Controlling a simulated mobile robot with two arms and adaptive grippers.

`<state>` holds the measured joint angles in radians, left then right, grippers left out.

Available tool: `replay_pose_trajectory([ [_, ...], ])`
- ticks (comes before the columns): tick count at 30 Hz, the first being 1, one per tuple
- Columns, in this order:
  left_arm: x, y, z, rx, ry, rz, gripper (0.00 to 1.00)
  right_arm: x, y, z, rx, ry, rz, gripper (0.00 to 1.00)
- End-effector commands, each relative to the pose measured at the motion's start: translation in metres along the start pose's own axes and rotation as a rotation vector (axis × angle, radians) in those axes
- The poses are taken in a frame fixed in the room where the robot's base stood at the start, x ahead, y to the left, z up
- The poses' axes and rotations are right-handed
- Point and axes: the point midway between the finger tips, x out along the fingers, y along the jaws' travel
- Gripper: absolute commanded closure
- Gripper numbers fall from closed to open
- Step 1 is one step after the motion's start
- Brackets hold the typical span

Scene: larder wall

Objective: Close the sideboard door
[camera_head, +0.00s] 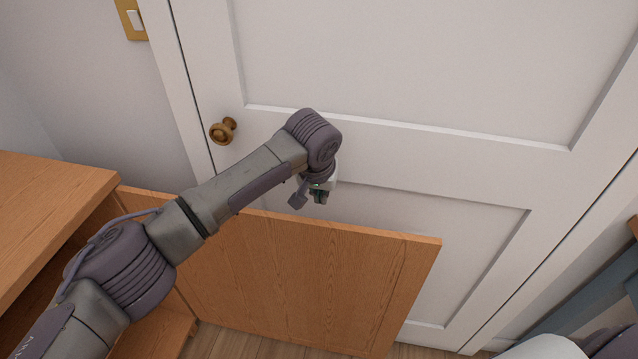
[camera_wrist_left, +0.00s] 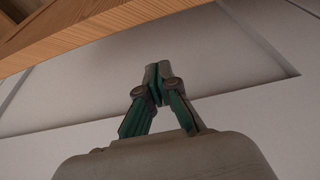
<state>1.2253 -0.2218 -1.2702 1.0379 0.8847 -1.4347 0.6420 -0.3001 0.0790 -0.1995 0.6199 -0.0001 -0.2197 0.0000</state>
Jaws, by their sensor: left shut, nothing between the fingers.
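The sideboard door (camera_head: 310,275) is a flat wooden panel. It stands wide open, sticking out to the right from the wooden sideboard (camera_head: 45,205) at the left. My left arm reaches over the door's top edge. My left gripper (camera_head: 320,198) is shut and empty, beyond that edge, in front of the white wall door. In the left wrist view the closed fingertips (camera_wrist_left: 157,72) point toward wood (camera_wrist_left: 90,32) at the upper left, with a visible gap. Part of the sideboard's opening is hidden behind my arm. My right gripper is not in view.
A white panelled door (camera_head: 400,70) with a brass knob (camera_head: 222,131) stands close behind the open sideboard door. A light switch (camera_head: 133,18) is on the wall. A grey-blue piece of furniture (camera_head: 610,285) stands at the right. Some wooden floor (camera_head: 240,342) shows below.

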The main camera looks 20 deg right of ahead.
Motion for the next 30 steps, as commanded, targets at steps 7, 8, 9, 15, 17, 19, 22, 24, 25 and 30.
replay_pose_trajectory([
  [7, 0.001, 0.000, 0.018, 0.003, 0.001, 0.001, 1.00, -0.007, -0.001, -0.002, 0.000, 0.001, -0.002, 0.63],
  [8, 0.001, 0.000, 0.020, 0.003, 0.001, 0.001, 1.00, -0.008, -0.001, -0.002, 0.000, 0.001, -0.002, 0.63],
  [9, -0.001, 0.000, 0.024, 0.004, 0.002, 0.001, 1.00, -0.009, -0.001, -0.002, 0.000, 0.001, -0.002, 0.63],
  [15, -0.004, 0.000, 0.036, 0.001, 0.001, 0.001, 1.00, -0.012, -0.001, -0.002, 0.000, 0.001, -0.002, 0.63],
  [17, -0.005, 0.000, 0.038, 0.002, 0.001, 0.001, 1.00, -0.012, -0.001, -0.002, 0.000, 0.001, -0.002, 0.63],
  [19, -0.005, 0.000, 0.039, 0.002, 0.000, 0.001, 1.00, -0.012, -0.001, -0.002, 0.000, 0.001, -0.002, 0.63],
  [22, -0.004, 0.000, 0.039, 0.001, 0.000, 0.001, 1.00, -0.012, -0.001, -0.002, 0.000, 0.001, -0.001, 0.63],
  [24, -0.004, 0.000, 0.038, 0.001, 0.000, 0.000, 1.00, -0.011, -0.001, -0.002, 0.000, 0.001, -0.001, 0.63],
  [25, -0.004, 0.000, 0.038, 0.001, 0.000, 0.000, 1.00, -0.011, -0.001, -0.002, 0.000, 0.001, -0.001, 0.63],
  [30, -0.006, -0.002, 0.039, 0.001, 0.000, 0.001, 1.00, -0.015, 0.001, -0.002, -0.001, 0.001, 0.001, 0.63],
])
